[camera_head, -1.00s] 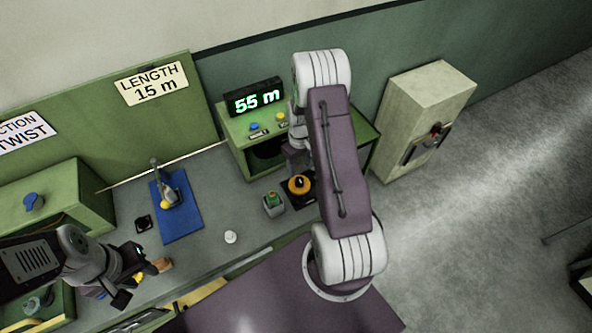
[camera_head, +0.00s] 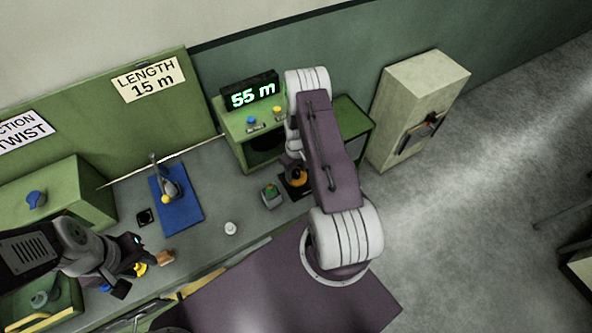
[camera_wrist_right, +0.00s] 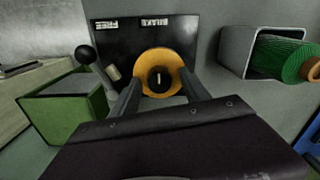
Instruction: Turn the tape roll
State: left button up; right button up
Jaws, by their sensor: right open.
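An orange ring with a black core, which looks like the tape roll (camera_wrist_right: 159,64), sits on a black plate in the right wrist view. A white mark shows on its core. In the head view the orange ring (camera_head: 299,176) is partly covered by my right arm. My right gripper (camera_wrist_right: 160,88) is open, its two fingers at the left and right of the ring's near part; I cannot tell whether they touch it. My left gripper (camera_head: 132,268) is at the lower left in the head view, above the bench's front, and its jaws are unclear.
A lever with a black ball (camera_wrist_right: 85,54) stands left of the ring, near a green box (camera_wrist_right: 64,110). A grey holder with a green cylinder (camera_wrist_right: 285,58) is to the right. A blue mat (camera_head: 180,212) and white knob (camera_head: 231,228) lie on the bench.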

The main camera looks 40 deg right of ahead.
grip_shut()
jog(key=m+b, duration=0.2)
jog(key=m, duration=0.1)
jog(key=shift+f+m, duration=0.15)
jog(key=shift+m, duration=0.15)
jog(key=m+b, duration=0.2)
jog(key=m, duration=0.2)
jog(key=shift+m+b, duration=0.3)
jog(key=shift+b, duration=0.05)
jog(key=m+b, duration=0.1)
jog(key=m, duration=0.4)
jog(key=shift+s+d+b, duration=0.1)
jog(key=shift+b, duration=0.3)
jog(key=m+b, duration=0.1)
jog(key=m, duration=0.3)
jog(key=shift+m, duration=0.3)
jog(key=shift+r+m, duration=0.2)
jog(key=shift+m, duration=0.1)
